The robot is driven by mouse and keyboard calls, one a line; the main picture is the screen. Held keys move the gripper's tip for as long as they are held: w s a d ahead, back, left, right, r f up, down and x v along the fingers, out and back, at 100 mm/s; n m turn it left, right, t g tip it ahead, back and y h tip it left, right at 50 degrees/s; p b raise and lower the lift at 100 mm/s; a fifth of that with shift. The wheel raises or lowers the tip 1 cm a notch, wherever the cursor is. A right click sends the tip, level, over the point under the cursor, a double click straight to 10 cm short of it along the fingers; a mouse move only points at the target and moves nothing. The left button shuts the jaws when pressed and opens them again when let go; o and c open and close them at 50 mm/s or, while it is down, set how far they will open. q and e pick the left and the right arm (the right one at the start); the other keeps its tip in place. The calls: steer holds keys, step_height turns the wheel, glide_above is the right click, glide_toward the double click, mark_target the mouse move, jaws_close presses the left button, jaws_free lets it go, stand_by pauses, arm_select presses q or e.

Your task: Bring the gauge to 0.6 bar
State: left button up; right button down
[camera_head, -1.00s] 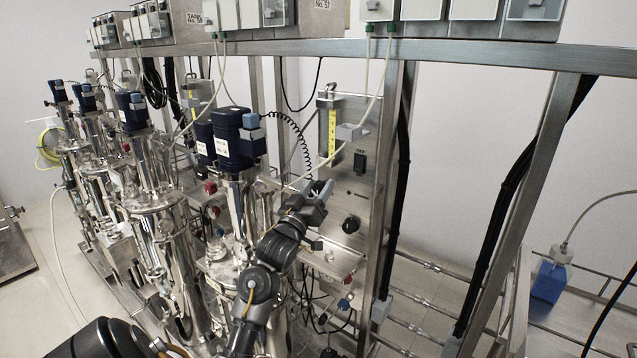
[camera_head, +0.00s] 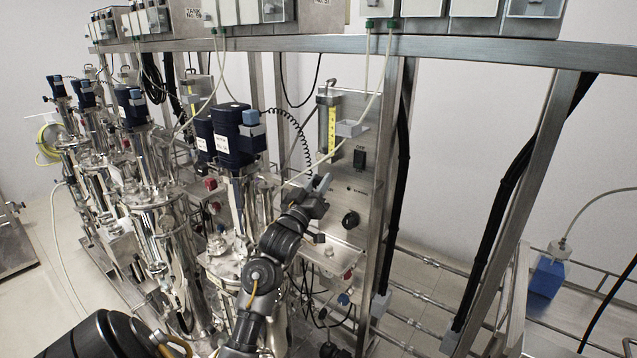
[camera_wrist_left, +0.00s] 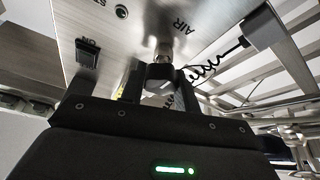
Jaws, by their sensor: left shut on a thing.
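My left gripper (camera_head: 318,186) is at the steel panel (camera_head: 372,190) on the frame, in front of its lower left part. The gripper hides much of the knob. I cannot make out a gauge dial or a bar reading in either view. A yellow-scaled tube (camera_head: 332,128) stands upright at the panel's top. My right gripper is not in view.
Steel tanks with dark blue motor heads (camera_head: 232,140) stand close to the left of my left arm. A black switch (camera_head: 359,158) and a black round knob (camera_head: 350,220) sit on the panel. A coiled black cable (camera_head: 297,130) hangs nearby.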

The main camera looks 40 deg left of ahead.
arm_select(q)
steer(key=n+p, duration=0.1)
steer(key=n, duration=0.1)
steer(key=n+g+y+p, duration=0.1)
steer(key=n+p, duration=0.1)
steer(key=shift+r+y+p, duration=0.15)
steer(key=shift+y+p, duration=0.15)
steer(key=shift+a+n+g+y+p, duration=0.1)
steer(key=shift+n+g+y+p, duration=0.5)
steer(key=shift+n+p, duration=0.95)
steer(key=shift+f+n, duration=0.2)
steer(key=shift+n, duration=0.15)
steer(key=o, duration=1)
steer(key=shift+b, duration=0.3)
steer(key=b+v, duration=0.4)
steer(key=v, duration=0.7)
